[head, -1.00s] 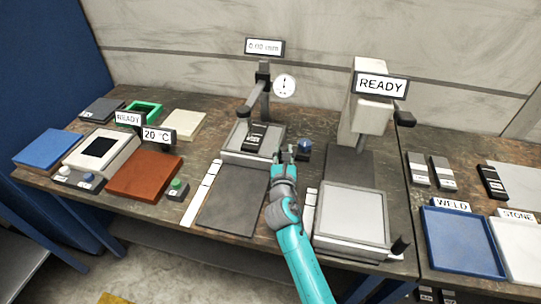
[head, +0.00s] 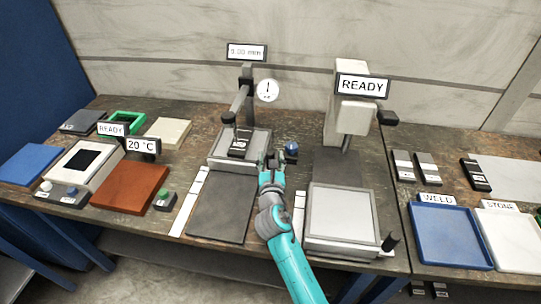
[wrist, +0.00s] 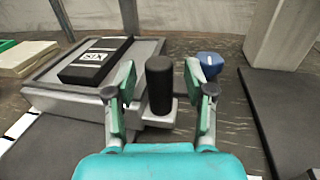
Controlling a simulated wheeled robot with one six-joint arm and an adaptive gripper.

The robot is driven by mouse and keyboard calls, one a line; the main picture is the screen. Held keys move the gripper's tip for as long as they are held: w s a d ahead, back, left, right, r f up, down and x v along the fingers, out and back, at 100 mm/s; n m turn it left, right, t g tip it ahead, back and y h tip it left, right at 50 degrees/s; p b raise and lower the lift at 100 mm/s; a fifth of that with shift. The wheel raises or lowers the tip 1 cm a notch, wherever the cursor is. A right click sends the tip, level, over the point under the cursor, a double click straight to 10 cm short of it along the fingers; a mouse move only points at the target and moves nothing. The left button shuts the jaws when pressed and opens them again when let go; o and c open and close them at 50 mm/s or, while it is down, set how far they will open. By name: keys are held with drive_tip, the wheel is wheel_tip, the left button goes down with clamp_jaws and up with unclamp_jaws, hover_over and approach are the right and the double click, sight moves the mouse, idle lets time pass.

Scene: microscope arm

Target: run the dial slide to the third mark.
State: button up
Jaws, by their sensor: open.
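The dial slide (head: 232,166) is a light grey stage at the back end of a dark track (head: 218,215). A black labelled block (head: 239,143) lies on it, also in the wrist view (wrist: 95,60). A white strip with marks (head: 189,200) runs along the track's left side. The dial (head: 268,90) stands above, and its sign (head: 246,52) reads 0.00 mm. In the wrist view a black upright handle (wrist: 160,90) stands on a tab at the slide's right side. My gripper (head: 271,163) is open, its fingers on either side of the handle in the wrist view (wrist: 161,78), with gaps visible.
A blue knob (head: 291,149) sits just right of my gripper. A microscope-like column (head: 351,120) with a READY sign and a grey plate (head: 340,212) stand to the right. A brown plate (head: 130,187) and a green button box (head: 162,199) lie left of the track.

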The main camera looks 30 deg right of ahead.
drive_tip(key=v, duration=1)
drive_tip(key=shift+s, duration=0.15)
drive_tip(key=shift+a, duration=0.1)
